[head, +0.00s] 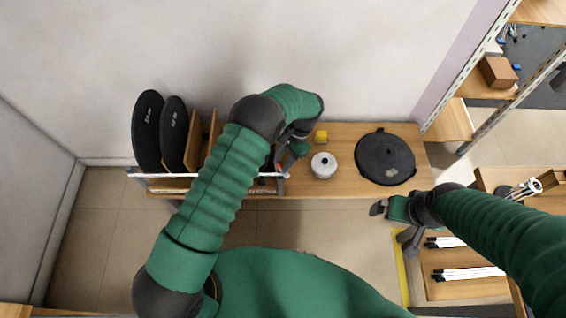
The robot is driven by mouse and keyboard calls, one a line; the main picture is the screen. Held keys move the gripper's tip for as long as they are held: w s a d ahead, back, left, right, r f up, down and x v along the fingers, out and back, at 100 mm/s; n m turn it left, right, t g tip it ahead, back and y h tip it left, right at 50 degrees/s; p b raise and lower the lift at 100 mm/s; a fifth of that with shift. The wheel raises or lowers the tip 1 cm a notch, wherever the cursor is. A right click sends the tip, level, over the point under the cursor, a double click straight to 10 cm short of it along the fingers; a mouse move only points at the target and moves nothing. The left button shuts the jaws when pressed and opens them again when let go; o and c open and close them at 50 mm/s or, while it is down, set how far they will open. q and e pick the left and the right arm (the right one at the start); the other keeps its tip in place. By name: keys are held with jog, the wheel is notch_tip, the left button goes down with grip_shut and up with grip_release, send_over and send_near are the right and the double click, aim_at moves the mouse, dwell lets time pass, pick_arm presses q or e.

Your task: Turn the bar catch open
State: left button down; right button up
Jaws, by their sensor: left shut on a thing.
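A rack on the wooden counter holds upright pans and boards, with a pale bar (155,175) running across its front. The bar catch (279,168) is at the bar's right end, with a small red part showing; it is mostly hidden by my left arm and gripper. My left gripper (284,163) reaches down from above and is shut on the catch. The catch's exact angle is too small to tell. My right gripper (391,224) is open and empty, in front of the counter's right end, apart from the rack.
Dark pans (148,130) stand in the rack at left. A wooden shelf unit (462,290) is at lower right, near my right arm.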

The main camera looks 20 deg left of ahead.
pick_arm(q)
jog(key=n+h, duration=0.1)
jog(key=n, duration=0.1)
jog(key=n+g+h, duration=0.1)
jog(key=n, duration=0.2)
jog(key=shift+w+a+n, duration=0.15)
jog(key=shift+a+n, duration=0.05)
jog(key=shift+n, duration=0.1)
jog(key=n+h, duration=0.1)
jog(key=n, duration=0.2)
jog(key=n+h, duration=0.1)
jog(key=n, duration=0.1)
jog(key=shift+w+a+n, duration=0.1)
jog(key=shift+n, duration=0.3)
jog(key=c, duration=1)
grip_release()
jog(key=shift+c, duration=0.2)
jog(key=p+v, duration=0.1)
jog(key=v, duration=1.5)
jog(key=shift+a+r, duration=0.25)
jog(key=shift+r, duration=0.2)
